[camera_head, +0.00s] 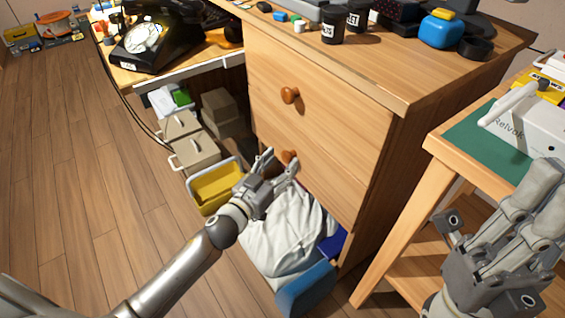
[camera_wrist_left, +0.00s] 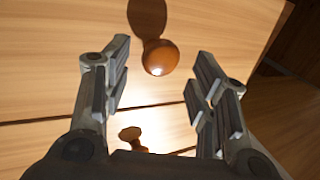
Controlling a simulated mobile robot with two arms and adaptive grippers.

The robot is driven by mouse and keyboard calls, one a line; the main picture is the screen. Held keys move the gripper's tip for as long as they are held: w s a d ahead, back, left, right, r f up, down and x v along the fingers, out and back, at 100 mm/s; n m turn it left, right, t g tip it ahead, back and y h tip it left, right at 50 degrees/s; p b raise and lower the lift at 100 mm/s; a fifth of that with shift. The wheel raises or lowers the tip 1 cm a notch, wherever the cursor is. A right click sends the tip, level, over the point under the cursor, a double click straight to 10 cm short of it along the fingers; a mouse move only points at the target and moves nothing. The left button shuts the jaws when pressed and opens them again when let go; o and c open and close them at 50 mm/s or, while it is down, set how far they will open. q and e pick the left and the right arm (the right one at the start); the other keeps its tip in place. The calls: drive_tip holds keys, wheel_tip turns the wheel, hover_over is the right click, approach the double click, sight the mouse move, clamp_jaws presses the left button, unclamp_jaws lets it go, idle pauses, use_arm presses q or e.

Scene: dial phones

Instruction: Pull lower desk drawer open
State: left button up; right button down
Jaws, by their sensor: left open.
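The wooden desk's drawer front carries an upper knob (camera_head: 290,95) and a lower drawer knob (camera_head: 289,156), both round and orange-brown. My left gripper (camera_head: 281,163) is open at the lower knob, in front of the lower drawer (camera_head: 325,150). In the left wrist view, a knob (camera_wrist_left: 160,57) sits between the spread fingers (camera_wrist_left: 155,85), ahead of the tips, with no visible contact. A second knob (camera_wrist_left: 130,134) shows farther down, past a drawer seam. Both drawers look shut. My right gripper (camera_head: 515,225) is at the right; its finger gap is unclear.
Below the lower drawer are a white bag (camera_head: 280,240), a blue bin (camera_head: 306,288) and a yellow-lined basket (camera_head: 214,186). A side table (camera_head: 440,146) with a green top stands at right. A black dial phone (camera_head: 155,38) is on the desk.

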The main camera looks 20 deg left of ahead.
use_arm(q)
drive_tip(key=shift+x, duration=0.85)
clamp_jaws()
